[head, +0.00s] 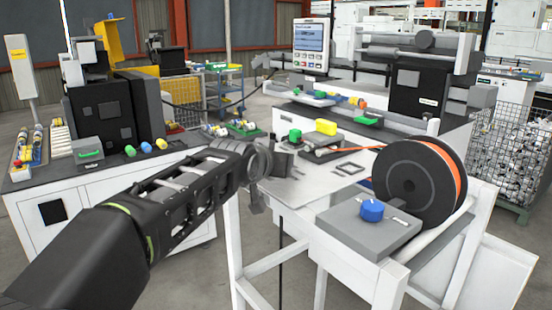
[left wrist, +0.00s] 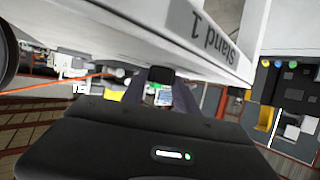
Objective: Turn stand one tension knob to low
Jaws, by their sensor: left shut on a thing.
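A blue knob (head: 372,210) sits on top of a grey box (head: 345,228) on the white stand, in front of the cable spool. Small pale marks lie on the box on either side of it; their wording is too small to read. My left gripper (head: 272,165) is over the left end of the stand's plate, well apart from the blue knob. It is shut on a small dark block (head: 284,163), which also shows between the fingers in the left wrist view (left wrist: 160,75). A "Stand 1" label (left wrist: 208,32) shows in that view. My right gripper is out of view.
A black spool (head: 408,185) with orange cable stands behind the knob box. The cable runs left to a small device with a yellow block (head: 326,127). A dark-topped bench (head: 110,165) stands at left. A wire bin (head: 505,150) is at right.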

